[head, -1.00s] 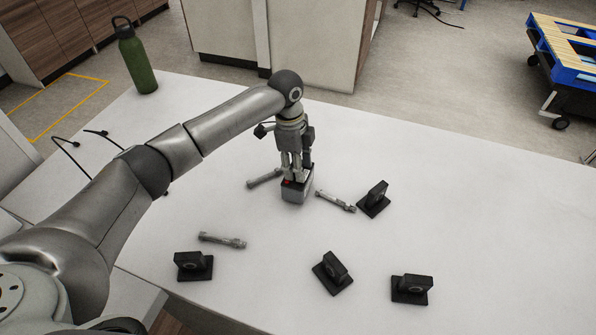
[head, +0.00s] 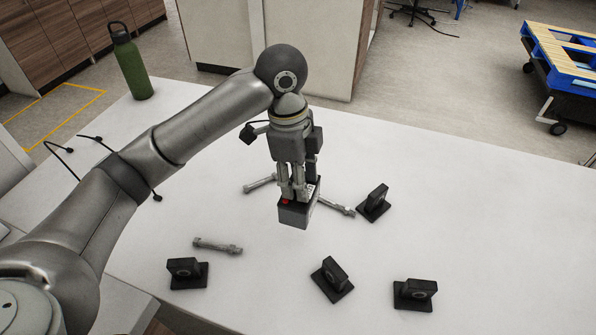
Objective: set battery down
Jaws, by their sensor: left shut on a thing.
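The battery (head: 294,214) is a small grey box with a black top and a red terminal. My left gripper (head: 299,193) is shut on its top and points down. The battery is upright and looks raised above the white table (head: 470,220), near the table's middle. Its underside is hidden. My right gripper is not in the head view.
Metal rods lie left (head: 260,183), right (head: 337,206) and front-left (head: 217,246) of the battery. Several black brackets stand around, one to the right (head: 374,203) and one in front (head: 332,279). A green bottle (head: 131,64) stands back left. The table's right side is clear.

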